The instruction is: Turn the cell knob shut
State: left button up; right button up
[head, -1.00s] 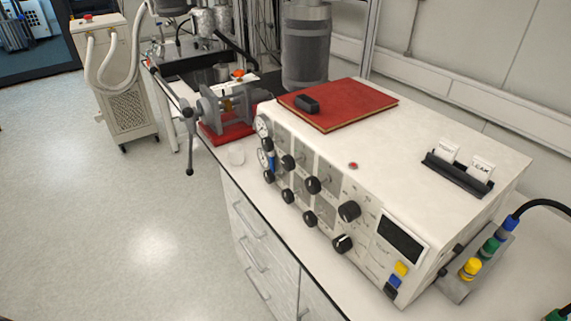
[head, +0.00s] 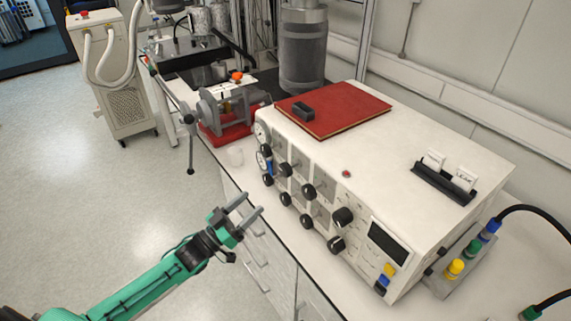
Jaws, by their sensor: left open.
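A white control box (head: 440,155) stands on the bench. Its slanted front panel carries several black knobs in two rows, with a larger black knob (head: 343,217) at the right of the upper row and another (head: 336,244) below it. I cannot tell which one is the cell knob, as the panel labels are too small to read. My left gripper (head: 251,206) is open and empty, in front of the bench drawers and apart from the panel. My right gripper is not in view.
A red book (head: 345,105) with a small black object lies on the box. A grey vise (head: 230,108) with a long handle stands at the box's left. A black card holder (head: 445,182) sits on top. Colored connectors (head: 472,248) are at the right.

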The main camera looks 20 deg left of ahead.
aim_at(283, 172)
pick_arm(q)
jog(key=shift+h, duration=0.3)
jog(key=p+x, duration=0.1)
jog(key=x, duration=0.3)
jog(key=r+p+x, duration=0.1)
jog(key=p+x, duration=0.1)
jog(key=x, duration=0.3)
jog(key=p+x, duration=0.1)
jog(key=x, duration=0.3)
jog(key=shift+s+d+r+p, duration=0.2)
jog(key=shift+r+p, duration=0.1)
jog(key=shift+p, duration=0.1)
jog(key=shift+w+d, duration=0.25)
jog(key=shift+w, duration=0.15)
jog(key=c, duration=1)
